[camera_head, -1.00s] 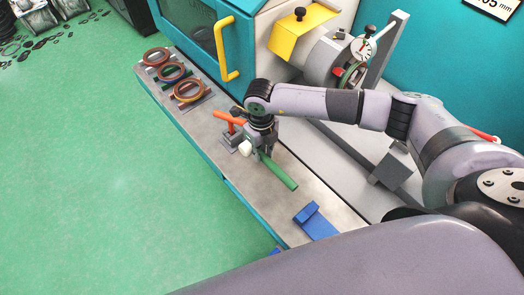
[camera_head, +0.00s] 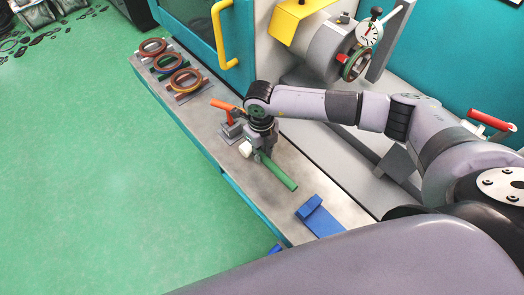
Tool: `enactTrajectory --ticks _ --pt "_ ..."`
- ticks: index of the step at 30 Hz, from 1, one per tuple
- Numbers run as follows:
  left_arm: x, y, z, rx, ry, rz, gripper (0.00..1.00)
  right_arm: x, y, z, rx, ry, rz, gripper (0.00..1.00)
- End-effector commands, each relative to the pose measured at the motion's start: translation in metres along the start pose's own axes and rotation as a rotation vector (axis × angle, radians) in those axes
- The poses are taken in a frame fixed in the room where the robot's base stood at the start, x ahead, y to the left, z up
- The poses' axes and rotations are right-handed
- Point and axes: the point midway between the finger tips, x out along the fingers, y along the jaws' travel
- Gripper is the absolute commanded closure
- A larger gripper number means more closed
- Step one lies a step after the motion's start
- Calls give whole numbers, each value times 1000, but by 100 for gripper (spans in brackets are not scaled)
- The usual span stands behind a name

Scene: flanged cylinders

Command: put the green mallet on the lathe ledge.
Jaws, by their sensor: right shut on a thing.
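The green mallet has a green handle (camera_head: 279,173) and a pale head (camera_head: 245,149). My right gripper (camera_head: 256,149) is shut on it, and its fingers hide part of it. The handle points down and right, over the grey lathe ledge (camera_head: 262,192). I cannot tell whether the mallet touches the ledge or is held just above it. My left gripper is not in view.
An orange-handled tool on a grey base (camera_head: 231,130) stands close to the left of the gripper. Several ring parts (camera_head: 185,83) lie at the ledge's far end. A blue block (camera_head: 318,217) is at the near end. The yellow door handle (camera_head: 222,40) is behind.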

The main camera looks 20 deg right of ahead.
Motion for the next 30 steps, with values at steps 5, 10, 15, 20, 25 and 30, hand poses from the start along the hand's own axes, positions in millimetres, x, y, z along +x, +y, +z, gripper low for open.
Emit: enactTrajectory --ticks 5,10,15,20,25,30 --pt "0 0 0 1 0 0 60 -1 0 0 0 -1 0 100" --pt "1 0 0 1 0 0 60 0 0 0 0 -1 0 100" --pt "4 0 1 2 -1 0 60 3 0 0 0 -1 0 100" --pt "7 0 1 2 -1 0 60 7 0 1 0 -1 0 100" --pt "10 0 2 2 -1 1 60 10 0 1 0 -1 0 100" --pt "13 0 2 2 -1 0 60 14 0 1 0 -1 0 100"
